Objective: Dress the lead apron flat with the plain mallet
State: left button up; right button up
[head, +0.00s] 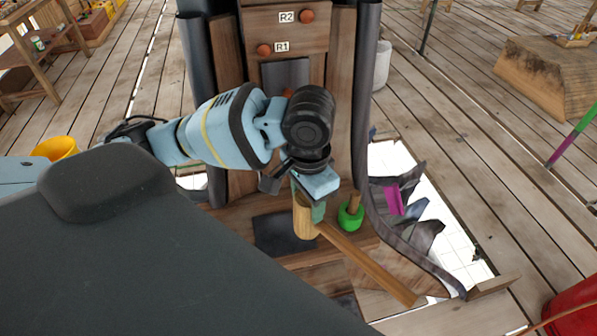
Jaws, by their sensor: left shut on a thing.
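The plain wooden mallet (367,264) is held by my left gripper (309,203), which is shut on it near its head. The pale round head hangs under the fingers, and the handle slants down to the right. Grey lead (388,229), which looks like the apron, runs along the right foot of the wooden spire. Its edge is wavy and turned up in raised flaps, not flat. The mallet is left of the lead and appears apart from it. My right gripper is not in view.
A green-collared tool (350,216) with a wooden handle stands close right of the mallet head. Pegs labelled R1 (264,50) and R2 (307,16) are on the spire. Magenta (394,199) and blue pieces lie by the lead. An open gap in the planks is beyond.

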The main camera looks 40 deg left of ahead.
pick_arm(q)
jog(key=m, duration=0.1)
jog(key=w+r+m, duration=0.1)
jog(key=m, duration=0.1)
jog(key=shift+a+p, duration=0.35)
jog(key=m, duration=0.3)
jog(key=a+m+p, duration=0.1)
jog(key=shift+w+r, duration=0.35)
jog(key=m, duration=0.2)
jog(key=a+m+p, duration=0.1)
jog(key=m, duration=0.2)
jog(key=w+a+m, duration=0.1)
jog(key=m, duration=0.2)
jog(key=shift+r, duration=0.3)
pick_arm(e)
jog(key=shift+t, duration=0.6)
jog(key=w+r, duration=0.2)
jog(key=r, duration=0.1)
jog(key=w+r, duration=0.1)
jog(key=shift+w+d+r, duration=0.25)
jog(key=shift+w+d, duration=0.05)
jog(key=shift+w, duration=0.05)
pick_arm(q)
jog(key=shift+f, duration=2.5)
